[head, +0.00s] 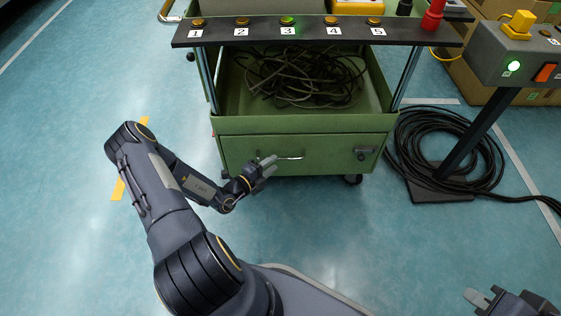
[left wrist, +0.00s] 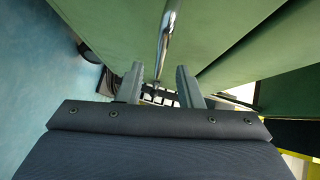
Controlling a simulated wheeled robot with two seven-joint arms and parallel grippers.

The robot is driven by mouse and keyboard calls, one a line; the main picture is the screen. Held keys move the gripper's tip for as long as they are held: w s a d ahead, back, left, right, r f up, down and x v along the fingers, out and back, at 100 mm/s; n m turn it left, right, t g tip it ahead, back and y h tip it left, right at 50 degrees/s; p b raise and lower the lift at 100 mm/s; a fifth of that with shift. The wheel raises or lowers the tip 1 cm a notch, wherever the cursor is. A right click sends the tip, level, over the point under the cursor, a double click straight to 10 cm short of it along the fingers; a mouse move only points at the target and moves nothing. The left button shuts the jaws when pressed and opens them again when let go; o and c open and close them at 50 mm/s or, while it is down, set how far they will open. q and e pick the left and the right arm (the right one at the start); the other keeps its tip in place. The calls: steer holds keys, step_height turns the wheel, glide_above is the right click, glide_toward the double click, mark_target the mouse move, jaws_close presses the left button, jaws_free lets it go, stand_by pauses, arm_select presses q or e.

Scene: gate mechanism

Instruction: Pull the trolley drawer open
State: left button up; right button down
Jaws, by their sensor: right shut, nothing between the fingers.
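The green trolley (head: 222,124) stands ahead of me, its drawer front (head: 325,162) looking flush with the body. A thin metal handle (head: 291,158) runs across the drawer front. My left gripper (head: 269,162) is at the left part of this handle. In the left wrist view its two fingers (left wrist: 160,76) are apart, and the shiny handle bar (left wrist: 167,38) reaches down into the gap between them. Neither finger clearly touches the bar. My right gripper (head: 484,299) is at the lower right of the head view, shut and empty, far from the trolley.
A dark bar with numbered buttons (head: 262,31) spans the trolley above an open tray of dark cables (head: 300,78). A control box on a post (head: 510,58) stands at right, with coiled black cable (head: 410,150) around its base. Floor left of the trolley is clear.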

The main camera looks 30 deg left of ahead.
mark_target(280, 158)
arm_select(q)
steer(key=b+x, duration=0.1)
steer(key=x, duration=0.4)
jaws_close()
